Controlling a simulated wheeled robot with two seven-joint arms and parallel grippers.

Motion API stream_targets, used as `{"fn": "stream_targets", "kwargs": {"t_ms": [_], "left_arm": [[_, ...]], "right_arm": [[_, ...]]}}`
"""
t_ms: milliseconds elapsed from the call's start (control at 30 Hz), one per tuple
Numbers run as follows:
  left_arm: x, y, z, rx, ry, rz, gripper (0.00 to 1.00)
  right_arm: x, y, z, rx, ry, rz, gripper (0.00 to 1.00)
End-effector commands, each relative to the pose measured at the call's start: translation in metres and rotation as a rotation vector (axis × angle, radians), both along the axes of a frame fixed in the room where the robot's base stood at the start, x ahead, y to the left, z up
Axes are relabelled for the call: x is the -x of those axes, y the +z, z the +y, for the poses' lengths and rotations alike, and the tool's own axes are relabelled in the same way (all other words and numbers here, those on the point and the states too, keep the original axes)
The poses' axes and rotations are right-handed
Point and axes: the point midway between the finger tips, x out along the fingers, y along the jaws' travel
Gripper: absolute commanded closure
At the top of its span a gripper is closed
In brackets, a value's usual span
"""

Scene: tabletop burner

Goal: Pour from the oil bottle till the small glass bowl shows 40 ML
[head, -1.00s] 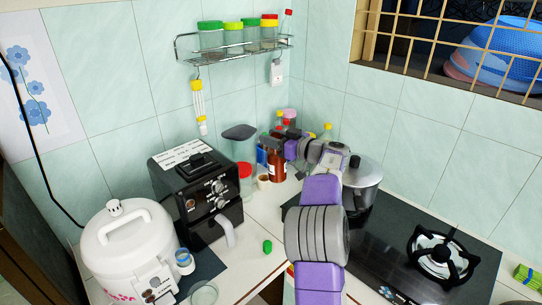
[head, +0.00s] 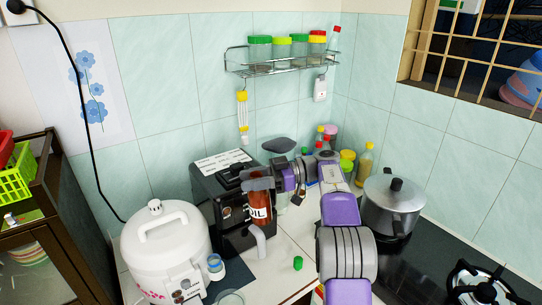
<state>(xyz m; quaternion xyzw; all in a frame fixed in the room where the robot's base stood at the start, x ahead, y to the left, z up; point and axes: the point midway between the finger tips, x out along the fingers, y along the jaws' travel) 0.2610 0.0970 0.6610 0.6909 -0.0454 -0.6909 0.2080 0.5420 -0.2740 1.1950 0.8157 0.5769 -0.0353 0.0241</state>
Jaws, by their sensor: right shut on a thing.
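The oil bottle (head: 259,207), reddish-brown with a white OIL label, is in my right gripper (head: 262,184). The gripper is shut on it near its upper part. The bottle looks about upright and hangs in front of the black air fryer. The small glass bowl (head: 231,297) is at the bottom edge of the head view, partly cut off, and I cannot read any level in it. The bottle is above and to the right of the bowl in the picture, apart from it. My left gripper is not in view.
A white rice cooker (head: 166,247) stands left of the bowl, with a small blue-and-white jar (head: 215,265) beside it. The black air fryer (head: 208,192) is behind. A green cap (head: 298,263) lies on the counter. A pot (head: 391,208) stands on the hob at right.

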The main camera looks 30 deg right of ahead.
Motion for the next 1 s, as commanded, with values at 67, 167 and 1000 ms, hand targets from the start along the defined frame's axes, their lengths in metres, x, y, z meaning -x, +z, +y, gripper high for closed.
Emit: {"fn": "stream_targets", "kwargs": {"t_ms": [67, 167, 1000], "left_arm": [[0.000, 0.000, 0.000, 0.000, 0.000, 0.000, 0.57], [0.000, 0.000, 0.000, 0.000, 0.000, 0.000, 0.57], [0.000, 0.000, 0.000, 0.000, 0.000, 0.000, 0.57]], "right_arm": [[0.002, -0.027, 0.019, -0.004, 0.064, 0.006, 1.00], [0.010, -0.065, 0.043, -0.002, 0.162, 0.009, 1.00], [0.066, -0.166, 0.106, 0.014, 0.546, -0.002, 1.00]]}}
